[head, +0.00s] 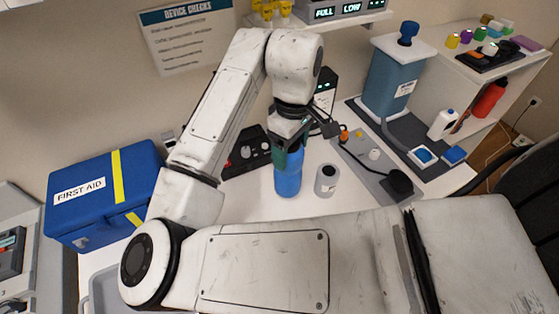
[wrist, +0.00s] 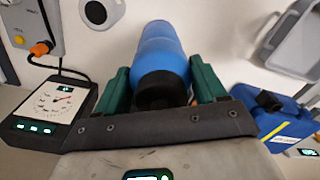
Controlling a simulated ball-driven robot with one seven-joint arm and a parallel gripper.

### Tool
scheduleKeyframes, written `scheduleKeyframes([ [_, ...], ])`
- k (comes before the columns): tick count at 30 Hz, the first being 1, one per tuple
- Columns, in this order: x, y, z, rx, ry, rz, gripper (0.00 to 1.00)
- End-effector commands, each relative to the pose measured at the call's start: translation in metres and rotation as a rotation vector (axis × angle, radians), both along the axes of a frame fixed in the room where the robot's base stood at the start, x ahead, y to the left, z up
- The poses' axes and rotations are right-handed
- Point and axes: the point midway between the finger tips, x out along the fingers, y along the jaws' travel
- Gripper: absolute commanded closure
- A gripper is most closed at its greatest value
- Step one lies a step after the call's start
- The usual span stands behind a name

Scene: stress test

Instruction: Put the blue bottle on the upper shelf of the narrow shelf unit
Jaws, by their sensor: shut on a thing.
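The blue bottle (head: 288,182) is upright over the white table in the head view. My gripper (head: 288,148) comes down on its upper part and is shut on it. In the wrist view the blue bottle (wrist: 160,45), with its black cap toward the camera, lies between the green fingers of my gripper (wrist: 162,82). I cannot tell whether its base touches the table. A white shelf unit (head: 476,56) stands at the right, with small items on its top and bottles lower down; I cannot tell whether it is the narrow one.
A grey cylinder (head: 327,181) stands close right of the bottle. A dark gauge device (head: 247,152) is behind left. A blue first aid box (head: 100,195) stands left. A grey panel (head: 372,160) and a tall blue-grey container (head: 392,80) are at right. A wall shelf (head: 330,22) hangs above.

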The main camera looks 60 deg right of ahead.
Motion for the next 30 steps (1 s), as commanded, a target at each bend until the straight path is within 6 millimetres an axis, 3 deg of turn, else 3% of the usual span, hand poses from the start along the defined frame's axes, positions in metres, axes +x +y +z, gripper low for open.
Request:
scheduleKeyframes([
  [11, 0.025, 0.005, -0.027, 0.003, -0.003, 0.003, 1.0],
  [18, 0.025, 0.005, -0.055, 0.0, -0.004, 0.002, 1.0],
  [30, 0.024, 0.004, -0.06, -0.001, -0.003, 0.001, 1.0],
])
